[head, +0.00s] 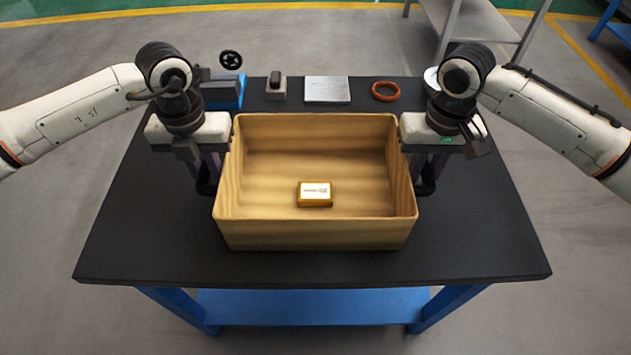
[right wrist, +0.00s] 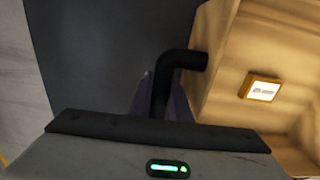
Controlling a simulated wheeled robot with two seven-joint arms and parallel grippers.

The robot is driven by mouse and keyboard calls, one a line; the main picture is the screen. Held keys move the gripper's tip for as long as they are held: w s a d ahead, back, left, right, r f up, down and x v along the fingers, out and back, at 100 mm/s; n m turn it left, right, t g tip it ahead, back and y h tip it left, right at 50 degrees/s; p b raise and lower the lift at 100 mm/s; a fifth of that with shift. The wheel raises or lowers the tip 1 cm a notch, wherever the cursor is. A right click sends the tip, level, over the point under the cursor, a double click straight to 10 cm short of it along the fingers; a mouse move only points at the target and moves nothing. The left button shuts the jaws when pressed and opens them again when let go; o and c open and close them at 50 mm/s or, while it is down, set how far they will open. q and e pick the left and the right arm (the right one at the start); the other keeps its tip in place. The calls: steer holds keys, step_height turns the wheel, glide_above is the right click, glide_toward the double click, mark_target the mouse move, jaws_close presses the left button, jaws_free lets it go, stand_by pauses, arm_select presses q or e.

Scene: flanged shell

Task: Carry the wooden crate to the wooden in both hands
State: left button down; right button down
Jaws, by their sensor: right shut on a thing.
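The wooden crate (head: 315,234) is at the middle of the black table, open side up. Its right wall also shows in the right wrist view (right wrist: 217,60). A small yellow box with a white label (head: 315,194) lies inside on the crate floor. I cannot tell whether the crate touches the table.
Along the table's (head: 480,240) back edge are a blue vise (head: 230,92), a small dark block (head: 276,86), a metal plate (head: 327,90) and an orange ring (head: 385,91). The tabletop is clear in front and at both sides. A grey metal bench (head: 470,22) stands behind.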

mark_target(204, 164)
arm_select(q)
steer(key=shift+r, duration=0.15)
arm_select(e)
steer(key=shift+w+r, duration=0.1)
steer(key=shift+r, duration=0.05)
